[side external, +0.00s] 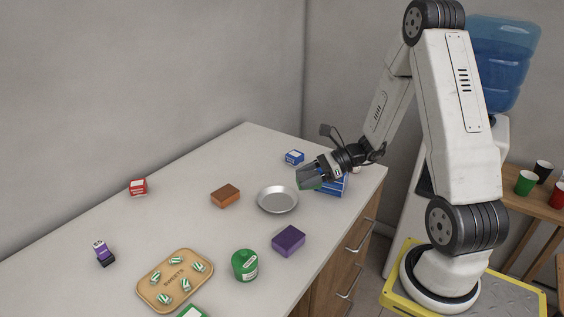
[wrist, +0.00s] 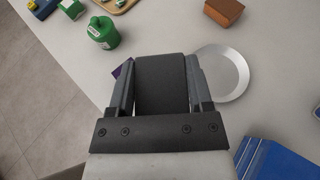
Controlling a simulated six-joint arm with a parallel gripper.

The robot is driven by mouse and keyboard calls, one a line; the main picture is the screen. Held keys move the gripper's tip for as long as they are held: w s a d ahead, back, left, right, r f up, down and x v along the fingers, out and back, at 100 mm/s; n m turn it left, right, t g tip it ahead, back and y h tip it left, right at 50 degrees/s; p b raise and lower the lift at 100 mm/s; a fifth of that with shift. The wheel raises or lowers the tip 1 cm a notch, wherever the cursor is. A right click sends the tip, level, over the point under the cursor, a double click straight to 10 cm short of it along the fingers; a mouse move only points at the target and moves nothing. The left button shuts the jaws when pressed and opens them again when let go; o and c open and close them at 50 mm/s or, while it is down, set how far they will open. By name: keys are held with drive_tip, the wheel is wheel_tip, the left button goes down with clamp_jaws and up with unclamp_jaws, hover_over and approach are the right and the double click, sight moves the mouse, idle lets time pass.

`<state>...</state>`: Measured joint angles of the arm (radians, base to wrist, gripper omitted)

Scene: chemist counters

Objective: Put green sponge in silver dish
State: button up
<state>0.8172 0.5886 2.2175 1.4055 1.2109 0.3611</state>
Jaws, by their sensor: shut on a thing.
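The silver dish (side external: 278,199) is a shallow round dish, empty, on the light counter; its right part also shows in the wrist view (wrist: 237,72), partly behind my fingers. My gripper (side external: 309,178) is above the counter, to the right of the dish in the side view. In the wrist view a dark face of the held block (wrist: 161,84) fills the space between the fingers. The block is apart from the dish.
A blue box (side external: 330,186) stands behind my gripper. A purple block (side external: 289,241) and a green jar (side external: 245,265) stand nearer the front edge. A brown block (side external: 225,196) lies left of the dish. A sweets tray (side external: 148,297) is front left. The back left counter is mostly clear.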

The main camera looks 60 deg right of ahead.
drive_tip(key=w+f, duration=0.2)
drive_tip(key=w+d+f, duration=0.1)
drive_tip(key=w+f, duration=0.1)
drive_tip(key=w, duration=0.1)
drive_tip(key=w+d+f, duration=0.1)
drive_tip(key=w+f, duration=0.2)
drive_tip(key=shift+d, duration=0.15)
drive_tip(key=shift+w+d+f, duration=0.1)
drive_tip(key=shift+w+f, duration=0.2)
drive_tip(key=shift+f, duration=1.55)
drive_tip(key=shift+f, duration=0.4)
drive_tip(key=o, duration=1.2)
